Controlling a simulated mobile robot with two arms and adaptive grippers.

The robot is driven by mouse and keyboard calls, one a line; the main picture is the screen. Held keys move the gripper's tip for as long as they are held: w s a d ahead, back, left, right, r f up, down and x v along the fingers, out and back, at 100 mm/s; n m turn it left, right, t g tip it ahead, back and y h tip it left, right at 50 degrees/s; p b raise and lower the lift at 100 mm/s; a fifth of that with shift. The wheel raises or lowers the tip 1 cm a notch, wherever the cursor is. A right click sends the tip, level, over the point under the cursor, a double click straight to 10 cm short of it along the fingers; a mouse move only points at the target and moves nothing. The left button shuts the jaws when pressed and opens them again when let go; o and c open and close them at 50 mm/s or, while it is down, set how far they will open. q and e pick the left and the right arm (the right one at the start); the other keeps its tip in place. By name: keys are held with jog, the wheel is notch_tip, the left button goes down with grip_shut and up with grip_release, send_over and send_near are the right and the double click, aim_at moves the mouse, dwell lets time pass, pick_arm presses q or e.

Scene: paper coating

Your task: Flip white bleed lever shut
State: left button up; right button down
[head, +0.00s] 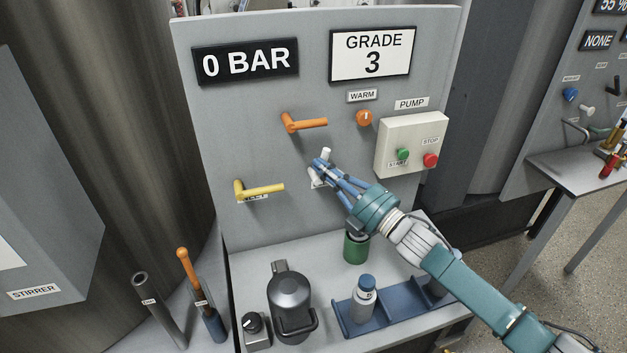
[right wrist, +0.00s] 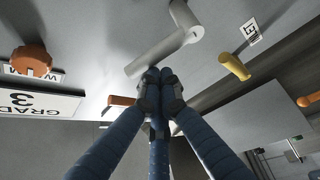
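The white bleed lever (head: 325,153) is on the grey panel, right of the yellow lever. In the head view its upper end shows and my fingers cover much of the rest. The right wrist view shows its white handle (right wrist: 160,53) just beyond my fingertips. My right gripper (head: 321,168) has its blue fingers drawn together, with nothing visible between them; it also shows in the right wrist view (right wrist: 158,80). The fingertips are at or very close to the handle; I cannot tell whether they touch. My left gripper is not in view.
An orange lever (head: 305,123) is above and a yellow lever (head: 260,189) to the left. An orange knob (head: 364,118) and the pump box (head: 412,144) are to the right. Below stand a dark kettle-like vessel (head: 290,300), a green cup (head: 356,248) and a blue tray (head: 392,317) holding a bottle.

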jog(key=w+d+f+m+t+h+b, duration=0.1)
jog(key=d+f+m+t+b, duration=0.3)
jog(key=m+b, duration=0.6)
jog(key=shift+w+d+t+h, duration=0.2)
jog(key=shift+d+t+h, duration=0.2)
jog(key=shift+t+h, duration=0.2)
jog(key=shift+d+f, duration=0.1)
jog(key=shift+f, duration=0.2)
dwell(0.6)
